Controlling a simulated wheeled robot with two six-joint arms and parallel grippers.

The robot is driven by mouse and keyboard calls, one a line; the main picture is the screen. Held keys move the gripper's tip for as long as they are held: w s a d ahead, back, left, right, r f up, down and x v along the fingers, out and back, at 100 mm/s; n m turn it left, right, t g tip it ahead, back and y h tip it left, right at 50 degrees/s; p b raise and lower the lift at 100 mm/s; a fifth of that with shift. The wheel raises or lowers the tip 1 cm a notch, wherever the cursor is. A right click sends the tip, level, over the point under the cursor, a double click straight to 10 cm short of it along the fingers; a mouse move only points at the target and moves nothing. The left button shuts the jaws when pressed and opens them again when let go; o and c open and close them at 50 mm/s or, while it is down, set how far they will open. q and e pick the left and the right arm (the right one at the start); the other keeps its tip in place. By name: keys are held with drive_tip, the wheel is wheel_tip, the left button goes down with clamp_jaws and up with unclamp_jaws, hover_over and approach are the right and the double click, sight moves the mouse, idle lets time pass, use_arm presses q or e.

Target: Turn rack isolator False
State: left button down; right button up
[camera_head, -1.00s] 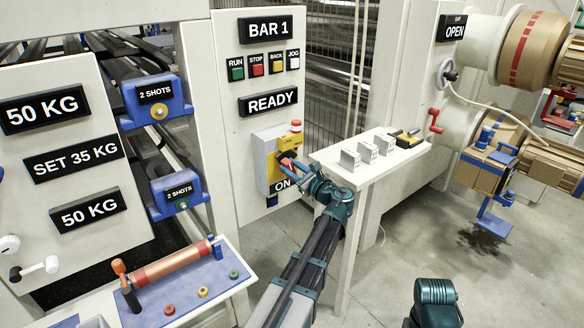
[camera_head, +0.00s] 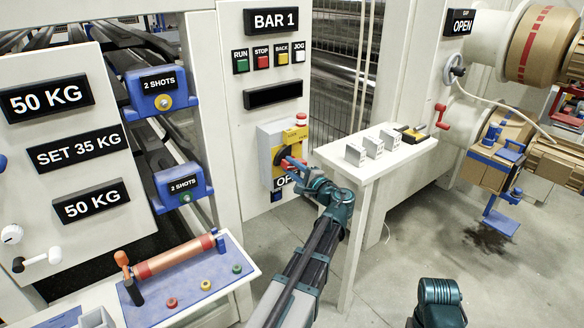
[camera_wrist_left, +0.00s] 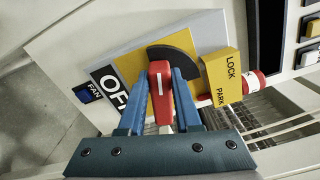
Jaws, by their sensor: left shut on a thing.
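The rack isolator (camera_head: 268,150) is a grey and yellow box on the white BAR 1 panel. It has a red handle, a black dial and a label that reads OFF in the left wrist view (camera_wrist_left: 112,88). My left gripper (camera_head: 292,168) is at the isolator, its blue fingers shut on the red handle (camera_wrist_left: 160,85), one on each side. In the head view the arm partly hides the handle and label. A teal part of my other arm (camera_head: 440,300) shows at the bottom; its gripper is not in view.
A yellow LOCK PARK tag (camera_wrist_left: 222,78) sits beside the handle. A white table (camera_head: 350,165) with small white blocks stands right of the isolator. The display (camera_head: 272,95) under the RUN and STOP buttons is blank. A tray with a red roller (camera_head: 172,258) is at lower left.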

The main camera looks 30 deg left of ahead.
use_arm(q)
drive_tip(key=shift+s+f+n+b, duration=0.1)
drive_tip(key=shift+f+n+b, duration=0.1)
drive_tip(key=shift+n, duration=0.5)
drive_tip(key=shift+f+n+b, duration=0.1)
drive_tip(key=shift+f+n, duration=0.05)
drive_tip(key=shift+n, duration=0.55)
drive_tip(key=c, duration=0.6)
unclamp_jaws()
drive_tip(key=v, duration=1.4)
